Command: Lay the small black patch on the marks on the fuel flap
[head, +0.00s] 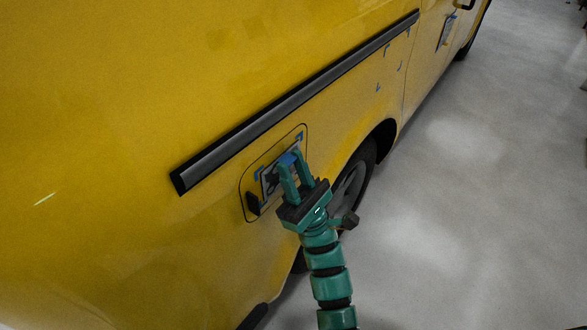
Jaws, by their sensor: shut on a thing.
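The fuel flap (254,178) is a rounded outline on the yellow van side, with blue corner marks (262,169) on it. My green gripper (287,163) is in front of the flap, its fingertips at the marked area. It is shut on the small black patch (271,181), which shows as a dark piece with some light and blue parts between and left of the fingers. The patch lies close to the flap; I cannot tell whether it touches. The fingers hide part of the patch and the right side of the marks.
A black trim strip (300,95) runs along the van (120,90) above the flap. A small black part (253,203) sits at the flap's lower left. More blue marks (378,87) and a panel (448,32) are farther along. The grey floor (470,200) at right is clear.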

